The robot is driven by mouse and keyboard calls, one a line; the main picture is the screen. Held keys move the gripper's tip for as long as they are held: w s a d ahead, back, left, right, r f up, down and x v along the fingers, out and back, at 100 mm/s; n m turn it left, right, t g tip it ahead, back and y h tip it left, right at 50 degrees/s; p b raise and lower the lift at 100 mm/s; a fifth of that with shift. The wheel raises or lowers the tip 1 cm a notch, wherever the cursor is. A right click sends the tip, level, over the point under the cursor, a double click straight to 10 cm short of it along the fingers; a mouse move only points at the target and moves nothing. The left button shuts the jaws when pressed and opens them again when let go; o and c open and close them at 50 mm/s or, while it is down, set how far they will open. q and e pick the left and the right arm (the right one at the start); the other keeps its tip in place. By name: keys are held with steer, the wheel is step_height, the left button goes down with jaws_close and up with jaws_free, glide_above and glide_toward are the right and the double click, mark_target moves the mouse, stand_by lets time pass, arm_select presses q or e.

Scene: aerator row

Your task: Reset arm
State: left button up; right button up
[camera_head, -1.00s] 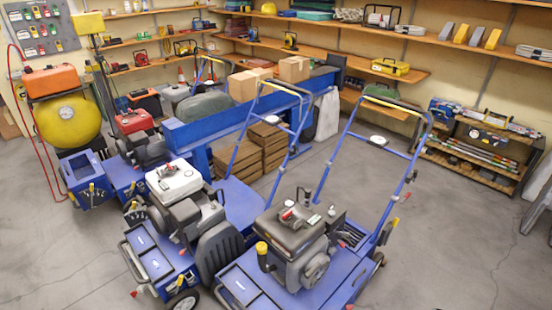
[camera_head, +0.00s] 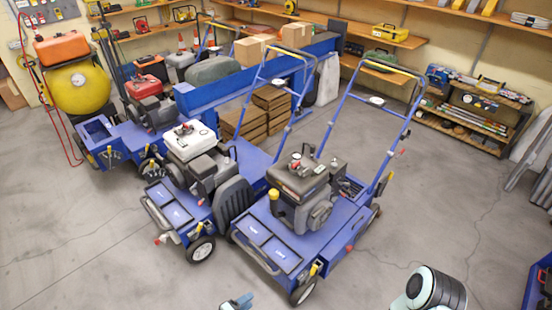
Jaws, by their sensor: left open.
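The tip of my left gripper (camera_head: 237,303) shows at the bottom edge, left of centre. It is open, with nothing seen between its fingers; most of it is cut off by the frame. A white and black link of my own arm (camera_head: 436,290) shows at the bottom right. My right gripper is not in view. In front of the left gripper, apart from it, stand the blue aerator with a dark engine (camera_head: 316,229) and the blue aerator with a white-topped engine (camera_head: 168,211).
Another blue machine with a red-topped engine (camera_head: 124,137) stands at the back left by a yellow tank (camera_head: 80,88). A blue beam (camera_head: 215,90) and stacked brown boxes (camera_head: 243,124) are behind. Shelves (camera_head: 470,115) line the right wall.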

arm_select(q)
steer(key=s+d+r+m+g+p, duration=0.1)
steer(key=s+d+g, duration=0.15)
steer(key=s, duration=0.25)
steer(key=s+d+r+m+g+y, duration=0.1)
steer(key=s+d+m+g, duration=0.1)
steer(key=s+g, duration=0.25)
steer(key=s+d+r+m+g+p, duration=0.1)
steer(key=s+d+g, duration=0.15)
steer(key=s, duration=0.35)
steer(key=s+a+r+m+y+p, duration=0.1)
steer(key=s+a+r+y, duration=0.2)
steer(key=s+r, duration=0.3)
steer(key=s+a+r+g+y+p, duration=0.1)
steer(key=s+a+r+y, duration=0.2)
steer(key=s+r, duration=0.3)
steer(key=shift+s+a+m, duration=0.35)
steer(key=shift+a+m, duration=0.05)
steer(key=shift+a, duration=0.5)
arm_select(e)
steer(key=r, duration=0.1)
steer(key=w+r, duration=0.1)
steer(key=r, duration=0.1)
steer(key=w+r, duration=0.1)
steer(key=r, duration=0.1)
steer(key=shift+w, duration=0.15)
arm_select(q)
steer(key=shift+d, duration=0.1)
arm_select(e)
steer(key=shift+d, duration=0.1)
